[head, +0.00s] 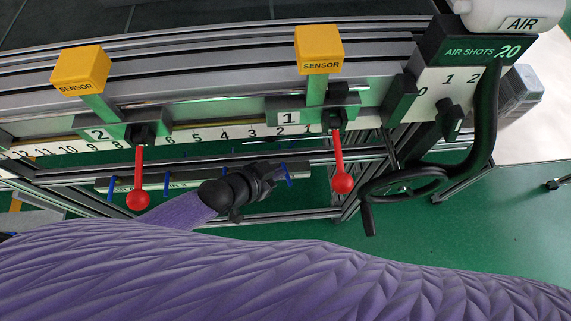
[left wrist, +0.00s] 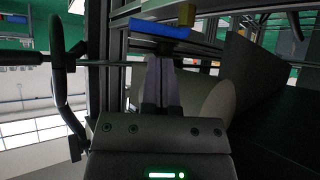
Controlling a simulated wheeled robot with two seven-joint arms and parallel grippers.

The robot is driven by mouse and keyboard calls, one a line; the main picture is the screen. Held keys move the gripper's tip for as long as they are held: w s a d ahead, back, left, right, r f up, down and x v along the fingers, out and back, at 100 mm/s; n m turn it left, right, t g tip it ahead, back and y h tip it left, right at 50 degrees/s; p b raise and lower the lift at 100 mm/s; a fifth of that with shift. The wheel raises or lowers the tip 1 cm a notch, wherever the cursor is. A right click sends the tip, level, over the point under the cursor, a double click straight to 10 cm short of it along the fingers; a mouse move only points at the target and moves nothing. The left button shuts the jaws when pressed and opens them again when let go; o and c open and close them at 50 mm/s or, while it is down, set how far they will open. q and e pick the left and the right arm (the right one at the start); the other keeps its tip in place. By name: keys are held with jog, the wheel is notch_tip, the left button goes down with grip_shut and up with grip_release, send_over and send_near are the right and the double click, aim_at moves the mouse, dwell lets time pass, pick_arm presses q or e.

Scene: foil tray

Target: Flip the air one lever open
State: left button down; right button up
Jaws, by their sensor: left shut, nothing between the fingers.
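The AIR SHOTS panel (head: 437,95) is at the upper right in the head view, marked 0, 1 and 2. A black knob (head: 452,120) sits on it below the marks, and a bent black bar partly covers its right side. Two red-ball levers hang from the rail: one (head: 342,182) under the number 1 sensor, one (head: 137,198) under the number 2 sensor. My left gripper (head: 282,172) is below the rail, between the two red balls and nearer the number 1 lever, apart from both. In the left wrist view its fingers (left wrist: 162,82) are shut and empty.
Yellow sensor boxes (head: 320,50) stand above the numbered rail (head: 225,135). A black handwheel (head: 403,185) is right of the number 1 lever. Blue hooks (head: 286,175) on a lower bar are close to my left gripper. Green floor (head: 480,230) is open at the right.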

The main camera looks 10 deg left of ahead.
pick_arm(q)
jog(key=p+v, duration=0.1)
jog(key=v, duration=0.5)
pick_arm(e)
jog(key=shift+w+a+r, duration=0.1)
jog(key=shift+a+r, duration=0.1)
jog(key=shift+r, duration=0.35)
jog(key=shift+a+r, duration=0.2)
jog(key=shift+r, duration=0.35)
